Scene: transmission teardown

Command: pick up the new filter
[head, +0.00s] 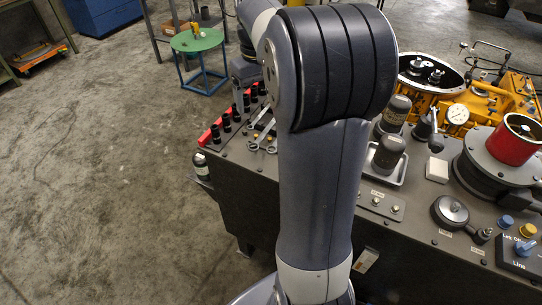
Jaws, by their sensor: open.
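Two dark grey-brown cylinders that look like filters stand on the bench behind my arm. One (389,154) stands upright in a shallow metal tray (380,182). The other (395,113) stands just behind it and bears a pale label too small to read. I cannot tell which one is the new filter. My gripper (240,93) shows only in part, small, beyond my arm's elbow at the bench's far left, over a row of black sockets. It is open, with nothing visible in it. It is well left of both cylinders, and my elbow hides the space between.
Black sockets on a red rail (210,135) and wrenches (265,137) lie at the bench's left. A red cylinder (512,140) sits on a round grey housing at the right. A pressure gauge (457,114) and yellow machinery (480,105) stand behind.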

